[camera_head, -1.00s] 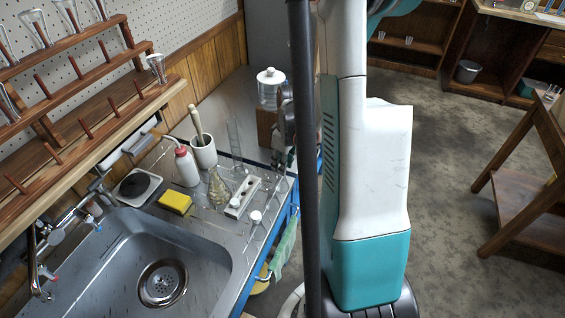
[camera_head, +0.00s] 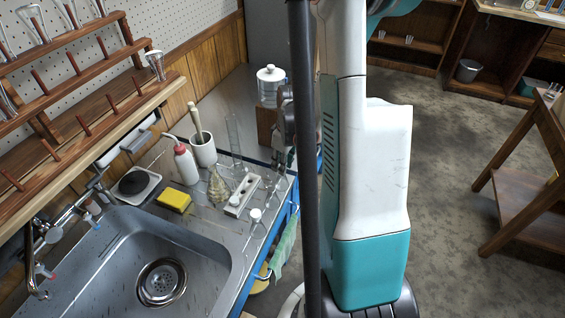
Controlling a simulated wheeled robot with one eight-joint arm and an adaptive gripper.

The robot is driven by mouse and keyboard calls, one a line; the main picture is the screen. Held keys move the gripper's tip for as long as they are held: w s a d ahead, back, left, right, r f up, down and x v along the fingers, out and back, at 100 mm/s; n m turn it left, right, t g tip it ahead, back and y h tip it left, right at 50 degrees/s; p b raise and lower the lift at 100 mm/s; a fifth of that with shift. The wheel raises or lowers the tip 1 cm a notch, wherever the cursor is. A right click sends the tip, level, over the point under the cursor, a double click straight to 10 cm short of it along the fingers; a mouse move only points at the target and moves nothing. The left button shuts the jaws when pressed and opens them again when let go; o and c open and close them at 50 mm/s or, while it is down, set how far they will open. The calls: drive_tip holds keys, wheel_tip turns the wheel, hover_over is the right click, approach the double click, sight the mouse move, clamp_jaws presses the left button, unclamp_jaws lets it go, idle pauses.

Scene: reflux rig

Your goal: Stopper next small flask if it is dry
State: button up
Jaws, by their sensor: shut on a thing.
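A white block with holes (camera_head: 243,195) stands on the counter by the sink. A clear conical flask (camera_head: 219,187) stands left of it. A white stopper (camera_head: 255,215) sits near the counter's front edge, apparently on clear glassware. My gripper (camera_head: 277,163) is right of the block, over the counter's right end, partly hidden by my dark column. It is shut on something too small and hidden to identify. Whether any flask is dry cannot be told.
The steel sink (camera_head: 115,255) fills the lower left. A lidded jar (camera_head: 270,86) stands behind my gripper.

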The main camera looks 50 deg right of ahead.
drive_tip(key=o, duration=0.8)
drive_tip(key=r, duration=0.4)
drive_tip(key=s+r, duration=0.1)
drive_tip(key=r, duration=0.7)
drive_tip(key=shift+s+d, duration=0.2)
